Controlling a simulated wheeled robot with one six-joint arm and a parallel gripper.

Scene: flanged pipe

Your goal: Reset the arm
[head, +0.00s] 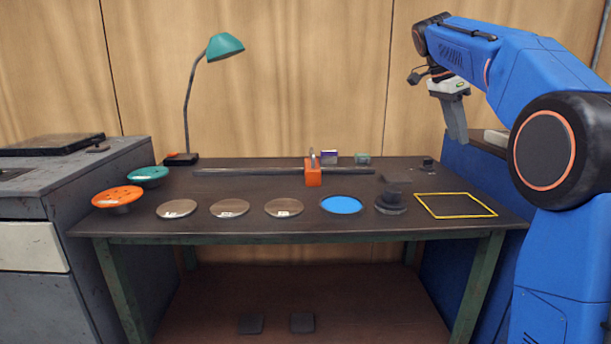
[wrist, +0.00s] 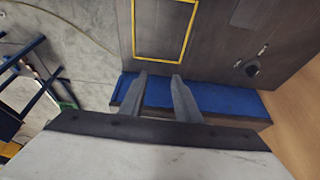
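My blue arm reaches in from the right in the head view, bent and raised. My gripper (head: 456,130) hangs pointing down above the right end of the table, apart from everything on it. In the wrist view my gripper (wrist: 160,80) shows two grey fingers with a clear gap between them and nothing in the gap. Below the fingers is a blue cabinet (wrist: 225,102) beside the table. A yellow square outline (wrist: 186,30) on the table lies past the fingertips; it also shows in the head view (head: 456,205).
A green lamp (head: 225,46) stands back left.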

